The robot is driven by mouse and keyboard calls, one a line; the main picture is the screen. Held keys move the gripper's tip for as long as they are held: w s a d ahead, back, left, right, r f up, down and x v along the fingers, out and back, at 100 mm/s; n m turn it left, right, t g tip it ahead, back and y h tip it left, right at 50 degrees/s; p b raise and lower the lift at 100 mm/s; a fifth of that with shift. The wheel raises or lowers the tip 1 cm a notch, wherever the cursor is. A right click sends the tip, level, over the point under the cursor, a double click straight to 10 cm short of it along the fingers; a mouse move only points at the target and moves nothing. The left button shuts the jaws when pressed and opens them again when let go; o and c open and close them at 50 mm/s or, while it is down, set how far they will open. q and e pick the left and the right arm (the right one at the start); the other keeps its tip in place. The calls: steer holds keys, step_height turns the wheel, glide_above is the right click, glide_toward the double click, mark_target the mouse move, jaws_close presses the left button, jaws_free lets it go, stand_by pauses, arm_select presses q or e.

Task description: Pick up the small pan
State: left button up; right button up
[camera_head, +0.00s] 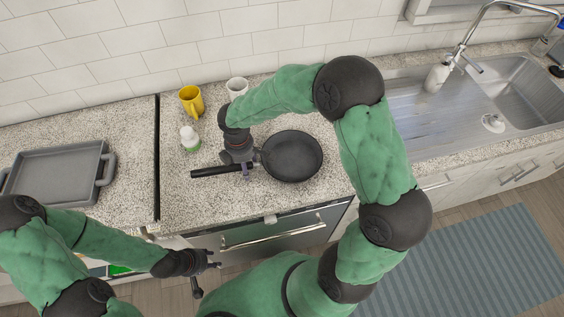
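A small dark round pan (292,156) lies on the speckled counter, its black handle (208,172) pointing left. My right arm reaches over the counter, and its gripper (243,170) points down at the handle close to the pan's body. A fingertip shows at the near side of the handle; the rest is hidden under the wrist, so I cannot tell whether it is shut on the handle. My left gripper (208,277) is open and empty, in front of the counter edge at the lower left.
A yellow mug (191,101), a white cup (237,87) and a small white-and-green bottle (190,139) stand behind the handle. A grey tray (58,169) lies on the left counter (128,180). A metal sink (510,95) with a faucet (465,42) is at the right.

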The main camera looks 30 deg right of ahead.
steer(key=shift+r, duration=0.1)
jaws_close()
